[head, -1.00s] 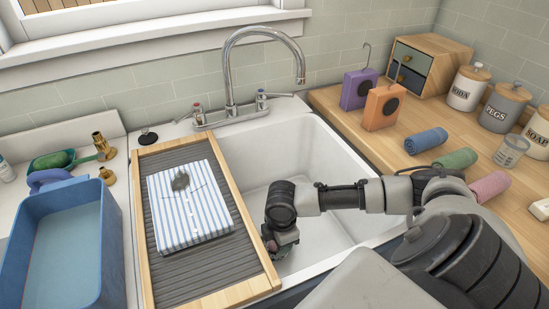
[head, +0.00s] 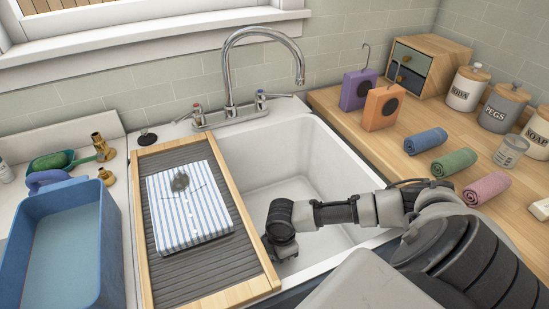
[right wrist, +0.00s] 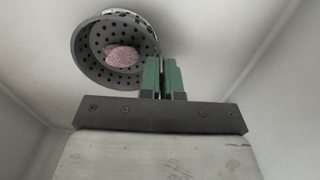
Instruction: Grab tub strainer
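The tub strainer (right wrist: 90,66) is a dark grey round cup with many holes in the right wrist view. It is tilted, its opening towards the camera, and a pink lump (right wrist: 123,55) lies inside it. My right gripper (right wrist: 162,62) has green fingers close together, with a thin gap between them. The left finger overlaps the strainer's right edge; I cannot tell whether the fingers pinch it. In the head view my right gripper (head: 283,253) reaches into the left front of the sink, its fingertips and the strainer hidden. My left gripper is not in view.
The white sink (head: 340,165) has tall walls. A ridged draining board (head: 165,265) with a striped cloth (head: 190,220) covers its left side. A tall faucet (head: 229,85) stands behind. A blue tub (head: 105,255) is at left; rolled towels (head: 455,162) lie on the right counter.

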